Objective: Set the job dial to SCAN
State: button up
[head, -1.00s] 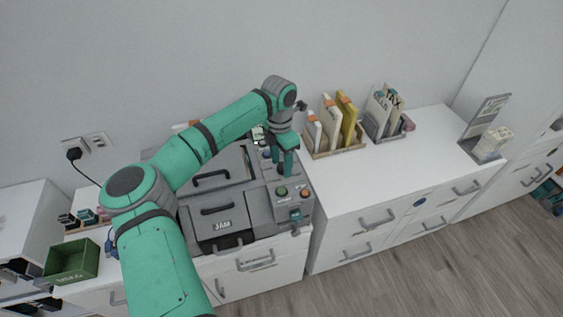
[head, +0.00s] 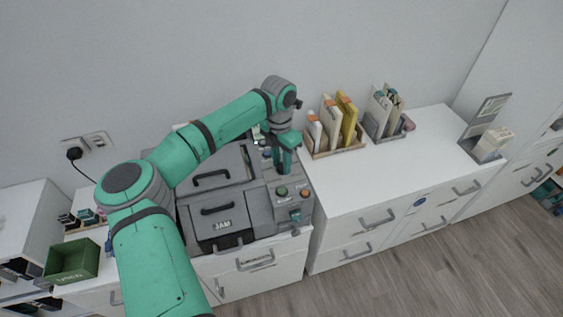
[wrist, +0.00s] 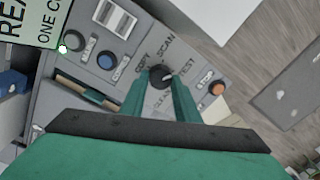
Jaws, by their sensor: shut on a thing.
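The job dial (wrist: 157,72) is a dark round knob on the grey control panel. The words COPY, SCAN, TEST and CLEAN are printed around it. In the wrist view SCAN (wrist: 166,44) stands on the far side, COPY to the left and TEST to the right. My gripper (wrist: 160,88) has its two green fingers on either side of the dial, shut on it. A small pale mark shows on the dial, but I cannot tell surely which word it points to. In the head view my gripper (head: 282,169) is over the panel's upper part and hides the dial.
A green button (head: 282,191) and an orange button (head: 304,192) sit near the dial. The grey machine's JAM cover (head: 222,225) is to the left.

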aim_at(280, 166)
jog(key=n, duration=0.5)
jog(key=shift+r+n, duration=0.1)
jog(key=shift+n, duration=0.2)
jog(key=n, duration=0.4)
jog(key=shift+n+t, duration=0.3)
jog(key=shift+n, duration=0.1)
jog(key=o, duration=1)
jog(key=shift+o, duration=0.2)
notch_tip(280, 166, up, 11)
jog(key=shift+a, duration=0.2)
jog(key=shift+s, duration=0.1)
